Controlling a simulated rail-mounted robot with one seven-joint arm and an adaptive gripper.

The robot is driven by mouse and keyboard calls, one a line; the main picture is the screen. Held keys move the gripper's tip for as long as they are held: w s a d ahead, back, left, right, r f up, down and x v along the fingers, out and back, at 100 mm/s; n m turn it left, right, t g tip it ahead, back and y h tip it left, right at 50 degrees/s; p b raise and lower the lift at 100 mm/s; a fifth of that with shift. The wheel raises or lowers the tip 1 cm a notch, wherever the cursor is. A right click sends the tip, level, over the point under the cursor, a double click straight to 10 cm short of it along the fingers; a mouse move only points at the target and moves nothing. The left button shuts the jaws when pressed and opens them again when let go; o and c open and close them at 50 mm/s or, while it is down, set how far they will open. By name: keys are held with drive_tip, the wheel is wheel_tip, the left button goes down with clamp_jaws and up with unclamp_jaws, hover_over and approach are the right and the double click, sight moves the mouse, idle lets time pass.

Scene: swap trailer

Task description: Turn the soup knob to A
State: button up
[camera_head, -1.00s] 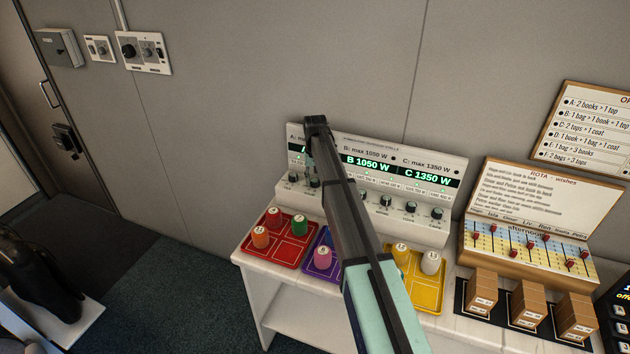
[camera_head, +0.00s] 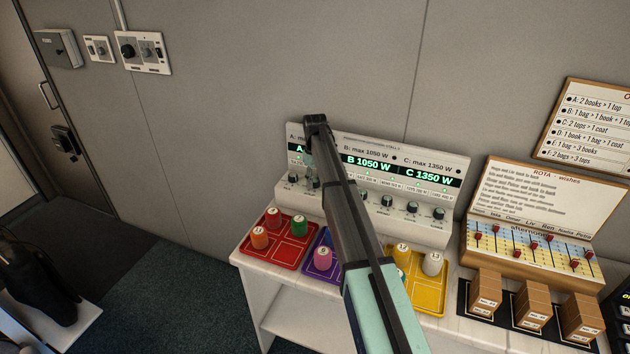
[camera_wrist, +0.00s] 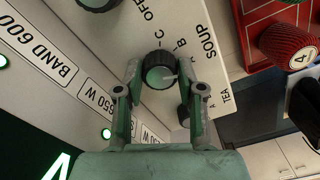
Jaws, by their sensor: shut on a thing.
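The soup knob (camera_wrist: 157,70) is a dark round knob with a pale green face, in the upper middle of the wrist view. The word SOUP is printed to its right, with OFF, C and B marked around it. A light pointer line on its face points to the right, toward the gripper's right finger. My gripper (camera_wrist: 161,78) has one finger on each side of the knob and is shut on it. In the head view my arm hides the knob, and my gripper (camera_head: 309,160) is partly visible at the panel's left end.
The panel (camera_head: 452,205) has several other knobs; one (camera_wrist: 97,2) is close by in the wrist view. Below it stand a red tray (camera_head: 300,255), a purple tray (camera_head: 313,265) and a yellow tray (camera_head: 430,296) with coloured pegs. A rota board (camera_head: 530,195) and boxes are at right.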

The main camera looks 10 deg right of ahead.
sight(315, 181)
idle(0.3)
drive_tip(key=o, duration=1.1)
drive_tip(key=shift+o, duration=0.2)
wheel_tip(315, 181, up, 12)
